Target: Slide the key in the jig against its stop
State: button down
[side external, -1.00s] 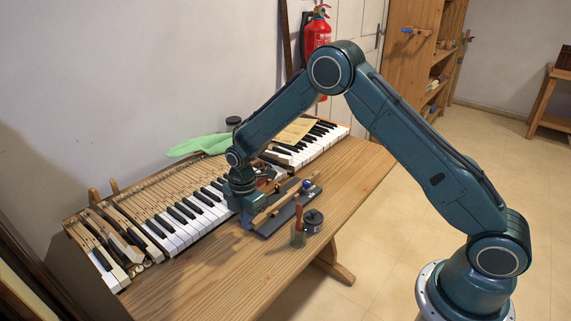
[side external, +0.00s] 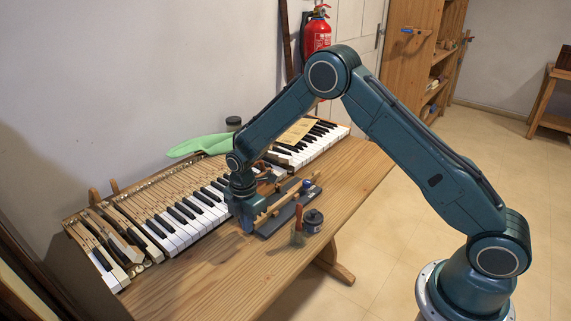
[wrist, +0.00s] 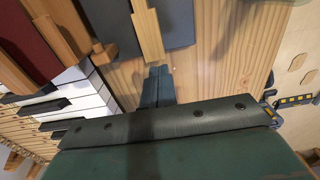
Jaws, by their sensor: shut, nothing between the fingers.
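The jig is a dark flat plate (side external: 290,212) on the bench, with the pale wooden key (side external: 271,208) lying lengthwise along it. In the wrist view the key (wrist: 149,32) runs away from me between dark parts of the jig (wrist: 178,22). My gripper (wrist: 158,70) is shut and empty, pointing down at the near end of the key. Its fingertips look close to that end; whether they touch cannot be told. In the side view my gripper (side external: 247,230) is at the jig's left end. The stop cannot be made out clearly.
The piano keyboard (side external: 180,225) lies behind and left of the jig. A green cloth (side external: 200,145) lies at the back. The bench front left (side external: 200,280) is clear.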

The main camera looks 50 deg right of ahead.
jog(key=shift+d, duration=1.85)
dwell(3.0)
jog(key=shift+a, duration=0.25)
jog(key=shift+a, duration=0.4)
jog(key=shift+r, duration=0.15)
jog(key=shift+r, duration=3.35)
